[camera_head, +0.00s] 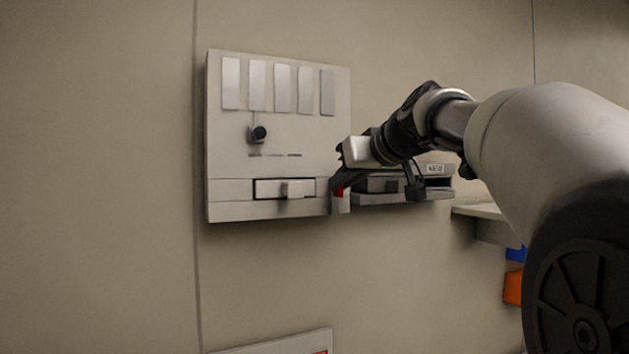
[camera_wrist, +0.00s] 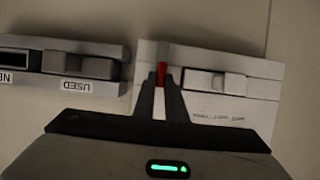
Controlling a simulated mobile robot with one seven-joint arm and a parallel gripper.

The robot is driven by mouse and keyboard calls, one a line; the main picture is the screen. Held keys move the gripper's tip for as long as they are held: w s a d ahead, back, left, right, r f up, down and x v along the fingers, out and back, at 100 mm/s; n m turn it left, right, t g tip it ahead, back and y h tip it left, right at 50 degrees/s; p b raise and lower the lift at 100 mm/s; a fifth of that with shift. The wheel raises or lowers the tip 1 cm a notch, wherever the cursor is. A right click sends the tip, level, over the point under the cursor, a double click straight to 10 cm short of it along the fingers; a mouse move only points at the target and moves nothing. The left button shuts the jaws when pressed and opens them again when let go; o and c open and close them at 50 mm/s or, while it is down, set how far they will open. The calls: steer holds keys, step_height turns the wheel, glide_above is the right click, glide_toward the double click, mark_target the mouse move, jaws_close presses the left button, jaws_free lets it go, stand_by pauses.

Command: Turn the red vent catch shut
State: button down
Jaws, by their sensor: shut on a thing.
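The red vent catch (camera_wrist: 161,72) is a small red lever at the edge of the light grey wall panel (camera_wrist: 195,56). In the head view a bit of the red catch (camera_head: 339,191) shows at the panel's lower right corner, mostly hidden by my gripper. My gripper (camera_wrist: 160,88) has its two dark fingers close together around the catch, shut on it. In the head view my gripper (camera_head: 340,183) reaches in from the right, its fingers at the panel's lower right corner.
A white sliding latch (camera_head: 292,189) sits in a slot left of the catch. A black knob (camera_head: 259,133) is above it. A grey unit labelled USED (camera_wrist: 82,66) adjoins the panel. A shelf (camera_head: 480,211) and blue and orange items (camera_head: 513,287) are at the right.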

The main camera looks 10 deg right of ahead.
steer(key=shift+w+d+f+m+t+y+b, duration=0.15)
steer(key=shift+d+f+m+y+b, duration=0.15)
steer(key=shift+m+y+b, duration=1.4)
steer(key=shift+w+d+f+m+t+y+b, duration=0.1)
steer(key=shift+d+f+m+t+y+b, duration=0.45)
steer(key=shift+m, duration=2.15)
steer(key=shift+w+m+g+y+b, duration=0.15)
steer(key=shift+m+y+b, duration=0.65)
steer(key=shift+m+y, duration=1.05)
steer(key=shift+s+m+h, duration=0.1)
steer(key=shift+m+h, duration=0.3)
steer(key=shift+m, duration=0.05)
steer(key=c, duration=1.8)
jaws_free()
